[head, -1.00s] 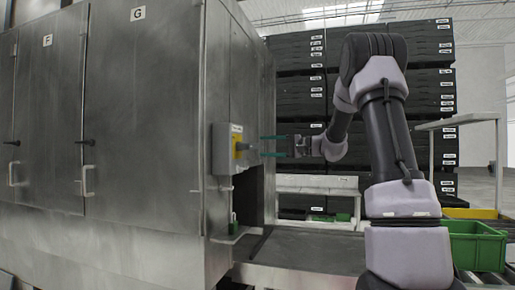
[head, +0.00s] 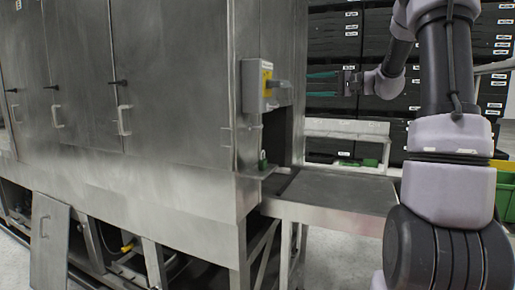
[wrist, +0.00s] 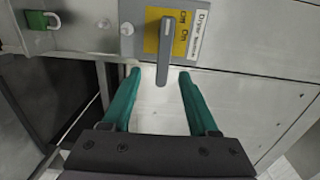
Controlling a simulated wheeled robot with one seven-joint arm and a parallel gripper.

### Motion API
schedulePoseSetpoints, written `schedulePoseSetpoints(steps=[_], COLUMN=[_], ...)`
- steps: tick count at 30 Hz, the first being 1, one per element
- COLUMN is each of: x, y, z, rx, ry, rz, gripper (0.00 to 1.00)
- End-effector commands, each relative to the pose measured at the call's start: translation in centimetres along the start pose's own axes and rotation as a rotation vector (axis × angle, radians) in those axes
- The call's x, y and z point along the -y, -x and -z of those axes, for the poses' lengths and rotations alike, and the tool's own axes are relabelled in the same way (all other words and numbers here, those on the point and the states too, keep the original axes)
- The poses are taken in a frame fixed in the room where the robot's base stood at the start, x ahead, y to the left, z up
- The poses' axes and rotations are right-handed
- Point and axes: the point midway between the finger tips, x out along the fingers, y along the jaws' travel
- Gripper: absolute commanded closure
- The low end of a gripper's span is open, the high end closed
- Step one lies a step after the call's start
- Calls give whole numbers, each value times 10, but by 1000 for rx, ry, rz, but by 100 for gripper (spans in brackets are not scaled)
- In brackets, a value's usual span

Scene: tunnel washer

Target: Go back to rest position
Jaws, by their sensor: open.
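My gripper (head: 310,85) is open and empty, its teal fingers pointing left toward the switch box (head: 262,86) on the end of the steel washer (head: 180,80). A small gap shows between the fingertips and the switch lever (head: 282,84). In the wrist view, the fingertips (wrist: 160,75) are spread, and the grey lever (wrist: 167,45) hangs vertically on its yellow plate beyond them. The lever's lower end appears between the fingertips there, with no contact visible. My arm is raised and bent at the right of the head view.
A metal shelf (head: 335,190) projects from the washer opening below my gripper. A green padlock (head: 263,160) is beside the opening. Stacked black crates (head: 335,45) stand behind, and a green bin (head: 505,190) is at the far right. A loose panel (head: 50,240) leans at lower left.

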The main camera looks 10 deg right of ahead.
Motion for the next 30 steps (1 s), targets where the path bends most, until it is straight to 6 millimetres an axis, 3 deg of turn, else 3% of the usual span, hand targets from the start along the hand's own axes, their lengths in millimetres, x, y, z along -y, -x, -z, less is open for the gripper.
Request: schedulePoseSetpoints(steps=[3,7,12,15,21,25,30], x=[-1,-16,-45,-62,-86,-94,-98], y=[-13,-18,3,25,73,96,109], z=[-48,-120,-200,-236,-280,-292,-297], rx=[51,96,81,36,-107,-192,-250], ry=[-1,7,67,127,293,384,444], rz=[-129,-358,-648,-793,-993,-1049,-1072], gripper=[40,40,40,40,40,40,40])
